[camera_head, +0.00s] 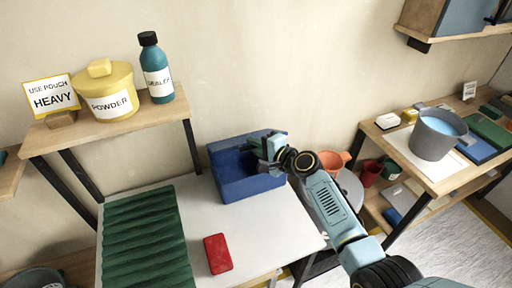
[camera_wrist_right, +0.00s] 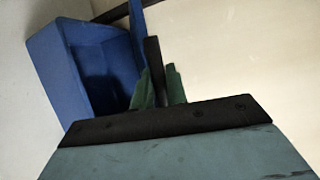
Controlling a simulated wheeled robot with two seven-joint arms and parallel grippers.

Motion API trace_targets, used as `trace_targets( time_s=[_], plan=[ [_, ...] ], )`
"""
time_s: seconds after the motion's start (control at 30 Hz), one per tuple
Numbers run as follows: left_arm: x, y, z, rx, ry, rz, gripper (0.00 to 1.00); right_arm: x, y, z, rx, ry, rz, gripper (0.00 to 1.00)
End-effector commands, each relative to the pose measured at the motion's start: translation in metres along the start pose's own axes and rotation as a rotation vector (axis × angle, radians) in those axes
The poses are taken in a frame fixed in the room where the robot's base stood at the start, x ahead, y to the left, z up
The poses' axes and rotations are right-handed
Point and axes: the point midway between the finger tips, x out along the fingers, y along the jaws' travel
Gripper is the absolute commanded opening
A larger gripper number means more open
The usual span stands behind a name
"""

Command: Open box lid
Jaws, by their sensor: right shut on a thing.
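The blue box (camera_head: 250,187) stands at the back of the white table, near the wall. Its lid (camera_head: 228,145) is raised and tilted up at the back, so the dark inside shows. My right gripper (camera_head: 263,147) is at the lid's right side and is shut on it; the exact contact is partly hidden by the fingers. In the right wrist view the box (camera_wrist_right: 80,70) is open at the left, with the lid (camera_wrist_right: 139,40) standing up beside my right gripper's fingers (camera_wrist_right: 158,80). My left gripper is not in view.
A red flat block (camera_head: 217,254) and a green ribbed mat (camera_head: 142,240) lie on the white table (camera_head: 270,235). A shelf at left holds a yellow powder pot (camera_head: 107,93), a teal bottle (camera_head: 156,70) and a sign (camera_head: 51,94). A grey bucket (camera_head: 436,137) stands on the right table.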

Motion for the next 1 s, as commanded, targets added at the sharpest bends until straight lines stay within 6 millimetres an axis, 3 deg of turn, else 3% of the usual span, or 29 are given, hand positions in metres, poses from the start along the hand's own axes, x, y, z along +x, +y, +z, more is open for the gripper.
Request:
trace_targets(
  time_s=[0.6,0.63,0.8,1.0],
  plan=[
    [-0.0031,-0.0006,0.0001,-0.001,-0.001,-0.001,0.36,0.002,-0.0077,-0.0016,-0.001,0.003,-0.005,0.0],
    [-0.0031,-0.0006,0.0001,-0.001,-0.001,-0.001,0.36,0.002,-0.0077,-0.0016,-0.001,0.003,-0.005,0.15],
    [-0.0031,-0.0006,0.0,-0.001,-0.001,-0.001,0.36,0.0019,-0.007,-0.0013,-0.001,0.002,-0.004,0.36],
    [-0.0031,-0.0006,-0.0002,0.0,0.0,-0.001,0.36,0.0019,-0.0062,-0.001,-0.001,0.001,-0.002,0.36]
  ],
)
